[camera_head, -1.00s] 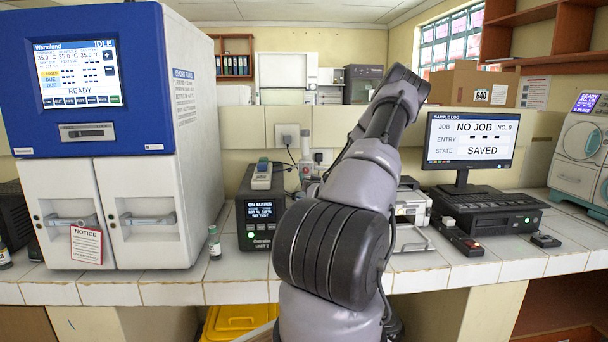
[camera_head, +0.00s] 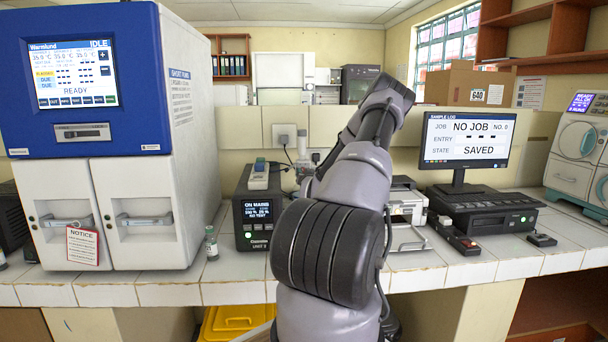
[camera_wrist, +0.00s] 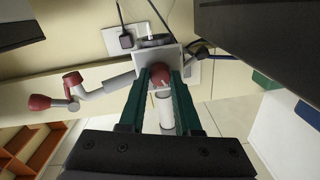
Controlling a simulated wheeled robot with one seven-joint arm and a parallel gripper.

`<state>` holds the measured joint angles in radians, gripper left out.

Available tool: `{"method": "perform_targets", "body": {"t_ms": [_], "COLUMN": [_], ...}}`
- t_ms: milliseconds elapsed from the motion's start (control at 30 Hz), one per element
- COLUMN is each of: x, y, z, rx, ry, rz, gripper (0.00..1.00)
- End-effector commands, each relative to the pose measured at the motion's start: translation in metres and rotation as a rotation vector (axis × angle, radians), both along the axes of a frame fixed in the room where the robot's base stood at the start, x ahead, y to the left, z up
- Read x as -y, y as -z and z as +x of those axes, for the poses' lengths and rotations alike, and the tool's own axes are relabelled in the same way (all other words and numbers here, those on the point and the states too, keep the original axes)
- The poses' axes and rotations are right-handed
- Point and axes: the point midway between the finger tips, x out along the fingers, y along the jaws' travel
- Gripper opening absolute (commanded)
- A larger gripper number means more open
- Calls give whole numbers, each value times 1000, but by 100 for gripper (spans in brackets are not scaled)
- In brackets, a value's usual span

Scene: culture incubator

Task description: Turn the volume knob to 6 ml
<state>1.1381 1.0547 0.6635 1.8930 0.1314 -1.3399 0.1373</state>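In the wrist view a red round knob (camera_wrist: 160,75) sits between the fingertips of my gripper (camera_wrist: 160,82), on a pale fitting with a white cylinder (camera_wrist: 166,112) close by. The two green fingers lie on either side of the knob. I cannot tell whether they touch it. A grey side arm with red end pieces (camera_wrist: 70,80) reaches left from the fitting. In the head view the dispenser (camera_head: 303,160) shows only in part, by the wall socket. My arm hides the rest of it and my gripper. No volume scale or reading is legible.
A black power unit (camera_head: 257,222) stands left of my arm, with a small handheld device (camera_head: 259,177) on top. A small vial (camera_head: 211,243) stands near the incubator (camera_head: 85,80). A monitor (camera_head: 467,140) reading NO JOB and SAVED stands at the right.

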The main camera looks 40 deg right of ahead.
Motion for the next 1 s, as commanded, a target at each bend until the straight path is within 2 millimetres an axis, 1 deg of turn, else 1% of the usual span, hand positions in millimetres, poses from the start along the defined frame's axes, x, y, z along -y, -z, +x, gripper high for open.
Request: {"method": "perform_targets", "body": {"t_ms": [267, 467, 1000], "x": [0, 0, 1], "y": [0, 1, 1], "z": [0, 0, -1], "rx": [10, 54, 294], "ry": [0, 0, 3], "rz": [16, 88, 475], "gripper": [0, 0, 0]}}
